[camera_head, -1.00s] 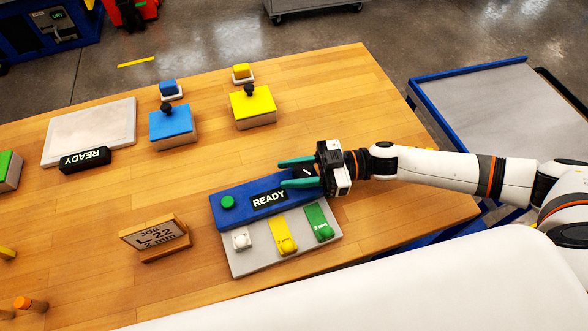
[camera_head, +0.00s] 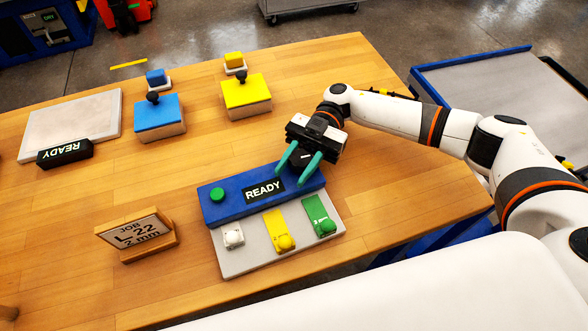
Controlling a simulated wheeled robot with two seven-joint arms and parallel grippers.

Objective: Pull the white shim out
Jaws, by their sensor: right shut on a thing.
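The white shim (camera_head: 233,236) is a small white piece with a rounded knob, at the left of the grey plate (camera_head: 240,262) in front of the blue panel (camera_head: 222,209). A yellow shim (camera_head: 275,226) and a green shim (camera_head: 315,210) lie to its right. My right gripper (camera_head: 291,178), with teal fingers, is at the right end of the blue panel, shut on a black dial (camera_head: 303,157) with a white mark. It is up and to the right of the white shim, apart from it. The fingers partly hide the dial. My left gripper is out of view.
The panel has a green button (camera_head: 217,194) and a READY display (camera_head: 264,191). A job sign (camera_head: 137,236) reads L-22, 2 mm. Blue (camera_head: 158,112) and yellow (camera_head: 246,91) blocks with black knobs stand farther back. The wood between is clear.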

